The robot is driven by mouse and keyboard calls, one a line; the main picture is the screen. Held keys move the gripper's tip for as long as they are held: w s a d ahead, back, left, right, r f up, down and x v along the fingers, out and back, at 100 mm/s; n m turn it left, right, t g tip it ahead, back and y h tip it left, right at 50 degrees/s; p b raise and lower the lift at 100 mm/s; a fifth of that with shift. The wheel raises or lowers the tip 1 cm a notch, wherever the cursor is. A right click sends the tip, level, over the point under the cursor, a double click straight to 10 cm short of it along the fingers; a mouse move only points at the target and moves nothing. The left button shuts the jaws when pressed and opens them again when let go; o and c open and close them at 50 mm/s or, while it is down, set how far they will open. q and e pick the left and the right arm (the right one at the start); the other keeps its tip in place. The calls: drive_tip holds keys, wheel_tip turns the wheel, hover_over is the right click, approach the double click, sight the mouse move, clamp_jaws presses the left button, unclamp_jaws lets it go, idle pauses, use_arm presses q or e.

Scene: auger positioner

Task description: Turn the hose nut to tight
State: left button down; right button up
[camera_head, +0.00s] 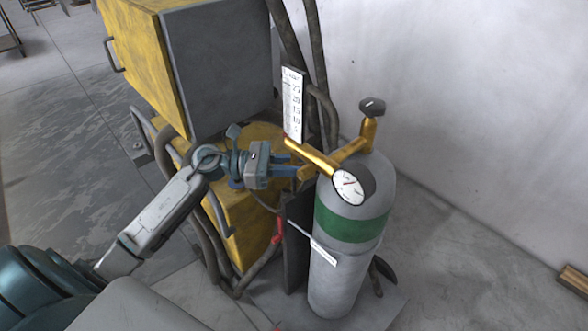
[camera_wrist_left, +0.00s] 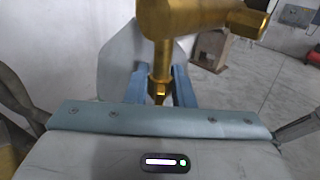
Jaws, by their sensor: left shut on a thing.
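The brass hose nut (camera_wrist_left: 159,84) sits between the two blue fingers of my left gripper (camera_wrist_left: 160,88) in the left wrist view. In the head view my left gripper (camera_head: 293,165) reaches from the left to the brass regulator (camera_head: 343,156), and the nut is mostly hidden by the fingers. The gripper is shut on the nut. The brass body (camera_wrist_left: 180,20) fills the top of the wrist view. The regulator carries a round white gauge (camera_head: 348,187) and a dark knob (camera_head: 372,106). My right gripper is not in view.
The grey gas cylinder (camera_head: 335,282) with a green band stands upright under the regulator. A yellow and grey machine (camera_head: 220,65) stands behind, with dark hoses (camera_head: 317,50) and a scale plate (camera_head: 293,105). Open floor (camera_head: 470,240) lies right of the cylinder.

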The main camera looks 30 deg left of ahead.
use_arm(q)
drive_tip(key=n+t+y+p, duration=0.1)
drive_tip(key=t, duration=0.1)
drive_tip(key=shift+s+r+n+t, duration=0.1)
drive_tip(key=shift+n+t, duration=0.2)
drive_tip(key=shift+n, duration=0.1)
drive_tip(key=n+t+y+p, duration=0.2)
drive_tip(key=y+p, duration=0.1)
drive_tip(key=n+t+y+p, duration=0.2)
drive_tip(key=t+y+p, duration=0.1)
drive_tip(key=p, duration=0.1)
drive_tip(key=shift+r+n, duration=0.15)
drive_tip(key=shift+n, duration=0.25)
drive_tip(key=shift+n+y+p, duration=0.3)
drive_tip(key=shift+y+p, duration=0.1)
drive_tip(key=shift+p, duration=0.3)
drive_tip(key=shift+f+t, duration=0.2)
drive_tip(key=shift+t, duration=0.1)
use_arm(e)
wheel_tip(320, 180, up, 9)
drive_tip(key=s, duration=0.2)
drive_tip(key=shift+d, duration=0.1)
use_arm(q)
drive_tip(key=c, duration=1.3)
unclamp_jaws()
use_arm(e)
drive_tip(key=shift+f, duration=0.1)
use_arm(q)
drive_tip(key=shift+f, duration=0.1)
